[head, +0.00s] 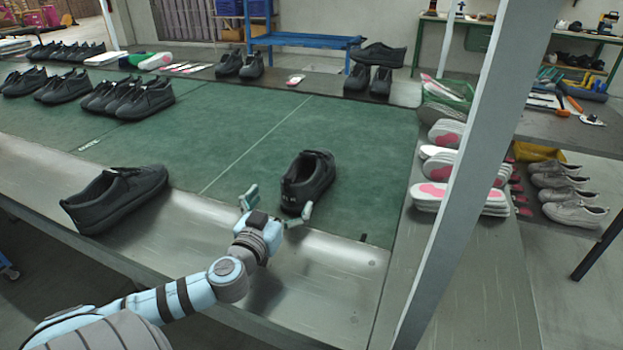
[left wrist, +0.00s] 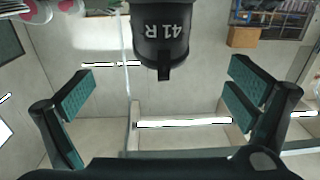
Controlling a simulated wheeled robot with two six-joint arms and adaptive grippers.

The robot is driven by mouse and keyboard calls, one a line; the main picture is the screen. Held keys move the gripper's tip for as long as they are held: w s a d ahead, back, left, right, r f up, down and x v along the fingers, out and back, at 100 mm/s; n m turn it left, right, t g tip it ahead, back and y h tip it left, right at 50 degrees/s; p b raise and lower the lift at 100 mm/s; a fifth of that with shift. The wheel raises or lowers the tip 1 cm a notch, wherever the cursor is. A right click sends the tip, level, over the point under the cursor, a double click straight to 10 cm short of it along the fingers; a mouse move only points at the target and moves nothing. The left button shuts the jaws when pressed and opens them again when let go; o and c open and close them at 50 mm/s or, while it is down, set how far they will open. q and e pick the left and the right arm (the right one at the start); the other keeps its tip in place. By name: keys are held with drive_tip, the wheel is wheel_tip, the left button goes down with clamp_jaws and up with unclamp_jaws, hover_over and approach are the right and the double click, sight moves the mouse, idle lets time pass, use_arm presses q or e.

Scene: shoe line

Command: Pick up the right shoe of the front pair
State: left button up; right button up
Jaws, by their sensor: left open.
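A black shoe (head: 308,180) stands on the green mat at the near right, its heel toward me. In the left wrist view its heel (left wrist: 160,38) shows at the top centre with "41 R" on it. A second black shoe (head: 118,197) sits apart at the near left, on the mat's edge and the metal strip. My left gripper (head: 276,207) is open just short of the heel. In the left wrist view its two fingers (left wrist: 160,97) are spread wide, with the heel ahead between them and nothing held. My right gripper is not in view.
Several black shoes (head: 128,97) stand in rows at the back left of the green mat (head: 225,140). Stacked insoles (head: 460,200) lie to the right, beside a grey post (head: 465,175). The mat between the two near shoes is clear.

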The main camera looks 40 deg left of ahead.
use_arm(q)
drive_tip(key=b+x, duration=0.1)
drive_tip(key=x, duration=1.1)
drive_tip(key=shift+d+f+b, duration=0.15)
drive_tip(key=shift+d+b, duration=0.05)
drive_tip(key=shift+b, duration=0.1)
drive_tip(key=shift+s, duration=0.1)
drive_tip(key=c, duration=2.1)
